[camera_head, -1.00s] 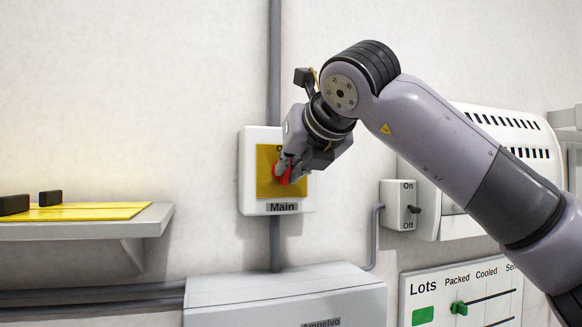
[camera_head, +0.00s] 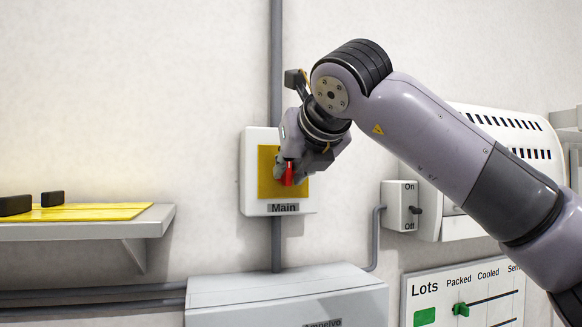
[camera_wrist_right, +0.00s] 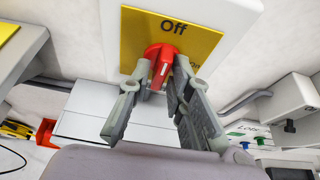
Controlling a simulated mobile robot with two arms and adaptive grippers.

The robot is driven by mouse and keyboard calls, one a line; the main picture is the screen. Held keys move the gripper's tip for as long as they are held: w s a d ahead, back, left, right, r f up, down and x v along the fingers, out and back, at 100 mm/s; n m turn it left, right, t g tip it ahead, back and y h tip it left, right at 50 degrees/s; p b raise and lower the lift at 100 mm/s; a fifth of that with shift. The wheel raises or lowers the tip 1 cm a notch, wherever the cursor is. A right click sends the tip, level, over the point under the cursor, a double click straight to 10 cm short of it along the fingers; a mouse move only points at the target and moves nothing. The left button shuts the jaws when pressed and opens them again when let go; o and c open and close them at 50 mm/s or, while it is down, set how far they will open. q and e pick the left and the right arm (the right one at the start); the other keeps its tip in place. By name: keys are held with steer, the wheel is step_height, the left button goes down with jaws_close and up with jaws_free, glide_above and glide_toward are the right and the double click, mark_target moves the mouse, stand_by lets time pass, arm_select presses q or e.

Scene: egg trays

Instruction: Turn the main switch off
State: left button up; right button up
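The main switch (camera_head: 247,196) is a white box on the wall with a yellow plate (camera_head: 267,160) and the label "Main". Its red knob (camera_head: 288,173) stands about upright; in the wrist view the red knob (camera_wrist_right: 162,62) lies nearly in line with the word "Off" (camera_wrist_right: 174,27). The word at the plate's right is partly hidden. My right gripper (camera_head: 289,168) is at the knob, one finger on each side. In the wrist view the fingers (camera_wrist_right: 158,88) stand apart with narrow gaps beside the knob's handle, so it looks open around it. My left gripper is not in view.
A smaller On/Off switch (camera_head: 396,205) sits to the right on the wall. A grey-white box (camera_head: 285,297) is below. A shelf (camera_head: 85,230) with a yellow sheet is at left, and a "Lots" board (camera_head: 476,287) at lower right.

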steer(key=shift+o, duration=0.8)
steer(key=shift+w, duration=0.1)
steer(key=shift+r, duration=0.1)
steer(key=v, duration=1.2)
